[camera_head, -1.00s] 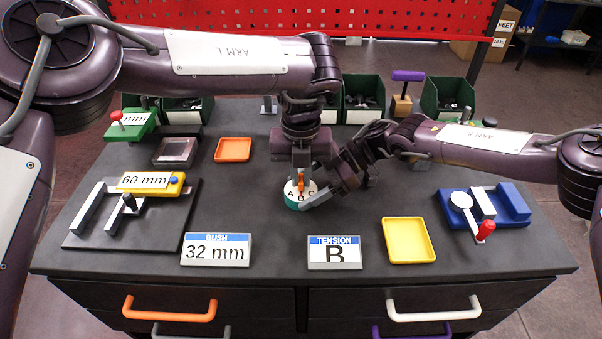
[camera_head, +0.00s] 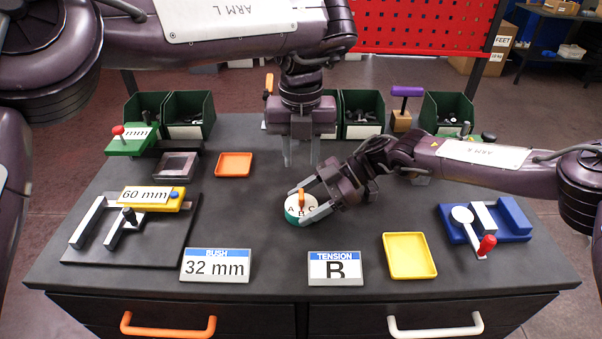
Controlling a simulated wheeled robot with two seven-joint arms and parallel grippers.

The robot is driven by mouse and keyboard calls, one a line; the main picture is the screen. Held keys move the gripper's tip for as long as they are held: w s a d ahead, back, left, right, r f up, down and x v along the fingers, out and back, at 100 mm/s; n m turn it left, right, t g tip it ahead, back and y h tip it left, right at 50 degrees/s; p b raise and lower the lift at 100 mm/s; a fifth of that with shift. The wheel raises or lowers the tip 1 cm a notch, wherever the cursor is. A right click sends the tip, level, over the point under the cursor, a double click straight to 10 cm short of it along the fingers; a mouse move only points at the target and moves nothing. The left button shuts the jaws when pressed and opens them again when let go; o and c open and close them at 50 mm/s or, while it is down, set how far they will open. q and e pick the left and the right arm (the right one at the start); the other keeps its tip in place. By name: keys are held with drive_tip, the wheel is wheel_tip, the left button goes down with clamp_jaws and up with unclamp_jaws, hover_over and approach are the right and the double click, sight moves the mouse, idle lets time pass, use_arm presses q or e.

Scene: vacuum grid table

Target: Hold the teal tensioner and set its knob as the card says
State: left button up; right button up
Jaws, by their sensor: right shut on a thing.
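The teal tensioner (camera_head: 290,215) is a short round body on the table, with a white top lettered A, B, C and an orange knob (camera_head: 301,197). The knob's exact setting is too small to tell. My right gripper (camera_head: 301,205) is shut on the tensioner's body from the right, one finger on its far side and one on its near side. My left gripper (camera_head: 302,155) points down behind and above the tensioner, its fingers apart and empty. The tension card (camera_head: 335,268) stands in front and reads B.
A bush card (camera_head: 216,265) reading 32 mm stands front left. A yellow tray (camera_head: 409,255) and a blue fixture (camera_head: 512,219) are at right. A black plate with a 60 mm yellow block (camera_head: 155,198) is at left. An orange tray (camera_head: 234,164) and green bins stand farther back.

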use_arm(q)
wheel_tip(320, 180, up, 2)
drive_tip(key=shift+r, duration=0.25)
use_arm(e)
drive_tip(key=o, duration=0.8)
drive_tip(key=shift+o, duration=0.2)
